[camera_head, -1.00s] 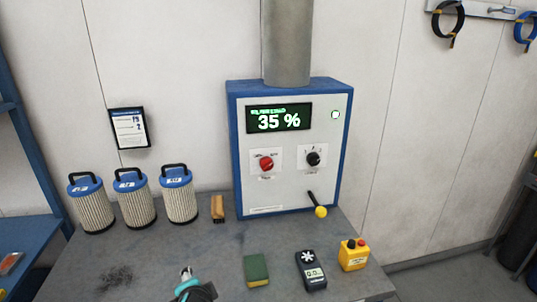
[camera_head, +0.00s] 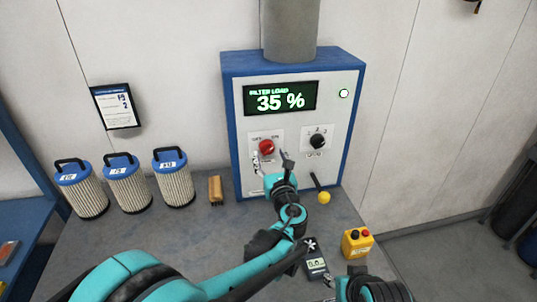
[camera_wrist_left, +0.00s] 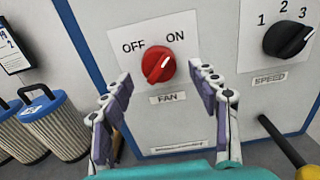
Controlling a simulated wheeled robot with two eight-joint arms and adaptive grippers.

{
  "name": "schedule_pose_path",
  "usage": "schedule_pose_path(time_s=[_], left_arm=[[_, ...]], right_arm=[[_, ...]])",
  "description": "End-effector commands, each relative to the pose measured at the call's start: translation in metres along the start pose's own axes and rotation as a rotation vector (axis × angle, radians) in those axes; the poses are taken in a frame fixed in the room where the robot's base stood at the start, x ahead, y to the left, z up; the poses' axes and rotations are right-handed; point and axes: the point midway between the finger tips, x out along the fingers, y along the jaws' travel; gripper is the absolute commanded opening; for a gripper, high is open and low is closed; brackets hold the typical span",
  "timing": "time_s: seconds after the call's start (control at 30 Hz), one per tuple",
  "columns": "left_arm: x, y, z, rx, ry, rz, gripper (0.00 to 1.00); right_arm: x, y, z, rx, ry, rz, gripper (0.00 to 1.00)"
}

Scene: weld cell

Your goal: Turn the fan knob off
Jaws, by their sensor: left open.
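The red fan knob (camera_wrist_left: 158,66) is on the panel between OFF and ON labels. Its white mark points up and right, toward ON. It also shows in the head view (camera_head: 266,147). My left gripper (camera_wrist_left: 160,88) is open, one finger on each side below the knob, apart from it and holding nothing. In the head view the left gripper (camera_head: 272,162) is in front of the control box (camera_head: 230,130), just below the knob. Part of my right gripper (camera_head: 342,284) shows at the bottom edge; its jaws are unclear.
The black speed knob (camera_head: 317,142) sits right of the fan knob. A yellow-tipped lever (camera_head: 323,197) is below it. Filter canisters (camera_head: 127,187) and a brush (camera_head: 215,190) stand left. A meter (camera_head: 314,258) and yellow button box (camera_head: 357,243) are in front.

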Motion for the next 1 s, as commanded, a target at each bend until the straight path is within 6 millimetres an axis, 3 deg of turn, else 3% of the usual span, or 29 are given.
schedule_pose_path(time_s=[0.2, 0.47, 0.67, 1.0], left_arm=[[0.021, 0.0, 0.0, -0.002, 0.001, 0.001, 0.6], [0.023, 0.0, 0.0, -0.002, 0.001, 0.0, 0.6], [0.023, 0.0, 0.0, -0.003, 0.001, 0.0, 0.13], [0.023, 0.0, 0.0, -0.026, 0.001, 0.001, 0.1]], right_arm=[[0.004, 0.0, 0.002, 0.0, 0.0, 0.0, 0.4], [0.003, 0.0, 0.002, 0.0, 0.0, 0.0, 0.4], [0.003, 0.0, 0.002, 0.0, 0.0, 0.0, 0.4], [0.003, 0.0, 0.002, 0.0, 0.0, 0.0, 0.4]])
